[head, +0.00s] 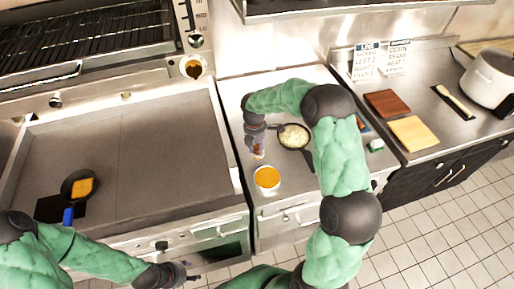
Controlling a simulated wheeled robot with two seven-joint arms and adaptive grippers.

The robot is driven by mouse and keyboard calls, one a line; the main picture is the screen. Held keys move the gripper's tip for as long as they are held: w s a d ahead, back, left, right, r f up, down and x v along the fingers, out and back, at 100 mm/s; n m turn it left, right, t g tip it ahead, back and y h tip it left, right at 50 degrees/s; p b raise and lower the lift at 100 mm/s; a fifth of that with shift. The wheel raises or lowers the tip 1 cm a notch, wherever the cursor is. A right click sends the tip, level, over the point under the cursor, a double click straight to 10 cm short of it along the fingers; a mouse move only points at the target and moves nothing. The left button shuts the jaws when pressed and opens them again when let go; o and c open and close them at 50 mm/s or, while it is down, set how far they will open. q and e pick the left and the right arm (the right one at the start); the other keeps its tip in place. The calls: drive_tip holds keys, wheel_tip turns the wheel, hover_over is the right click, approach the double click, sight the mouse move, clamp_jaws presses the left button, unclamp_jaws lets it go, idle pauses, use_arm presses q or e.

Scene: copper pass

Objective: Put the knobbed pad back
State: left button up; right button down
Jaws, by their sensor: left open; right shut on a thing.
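I cannot pick out the knobbed pad with certainty. My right gripper (257,150) is over the middle counter, left of a small dark pan (294,137) with pale food. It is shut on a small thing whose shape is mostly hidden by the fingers. My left gripper (187,275) is open and empty, low in front of the griddle unit. A flat black piece (52,207) lies on the griddle at far left, partly under a pan; no knob shows on it.
A pan (71,185) with orange food and a blue handle sits on the griddle (150,150). A cup of orange sauce (267,177) stands on the middle counter. Brown (387,104) and yellow (413,133) boards, signs and a pot (489,78) occupy the right counter.

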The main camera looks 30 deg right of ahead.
sight(255, 147)
drive_tip(key=c, duration=0.9)
unclamp_jaws()
drive_tip(key=shift+c, duration=0.2)
wheel_tip(255, 147, up, 12)
drive_tip(key=p, duration=0.2)
drive_tip(key=shift+a, duration=0.35)
drive_tip(key=shift+w+r, duration=0.1)
